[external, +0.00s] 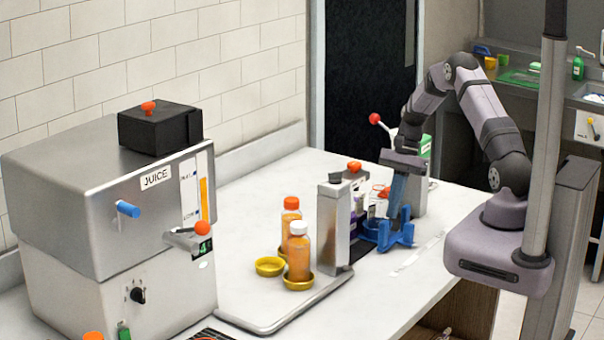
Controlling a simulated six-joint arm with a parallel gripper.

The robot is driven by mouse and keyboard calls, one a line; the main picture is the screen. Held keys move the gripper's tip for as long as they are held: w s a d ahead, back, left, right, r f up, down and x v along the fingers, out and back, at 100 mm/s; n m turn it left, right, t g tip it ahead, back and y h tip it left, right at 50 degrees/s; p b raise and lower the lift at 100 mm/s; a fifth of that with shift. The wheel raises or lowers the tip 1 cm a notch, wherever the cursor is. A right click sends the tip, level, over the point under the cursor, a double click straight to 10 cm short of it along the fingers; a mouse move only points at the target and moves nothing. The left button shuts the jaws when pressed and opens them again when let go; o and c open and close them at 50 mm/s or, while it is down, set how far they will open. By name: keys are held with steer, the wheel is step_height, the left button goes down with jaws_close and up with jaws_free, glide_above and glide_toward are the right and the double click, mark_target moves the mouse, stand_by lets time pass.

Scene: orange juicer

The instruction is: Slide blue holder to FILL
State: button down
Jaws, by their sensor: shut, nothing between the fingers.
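The blue holder (396,237) stands on the white counter, right of the upright metal post, with its prongs pointing up. My gripper (399,208) points down over the holder, with its fingertips at or just behind the holder's upper part. The fingers look shut, with nothing held between them. I cannot tell whether they touch the holder. No FILL mark is readable in this view; the area behind the holder is partly hidden by my gripper and the post.
The metal post (334,228) stands close left of the holder. Two orange bottles (299,255) and yellow dishes (269,266) are farther left. The large juice machine (105,210) fills the left side. A red-knobbed lever (376,119) rises behind my gripper. Counter in front of the holder is clear.

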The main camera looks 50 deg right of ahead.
steer(key=shift+a+f, duration=0.2)
steer(key=shift+f, duration=0.3)
steer(key=a, duration=0.8)
steer(key=shift+a+p, duration=0.25)
steer(key=shift+p, duration=0.15)
steer(key=shift+r, duration=0.15)
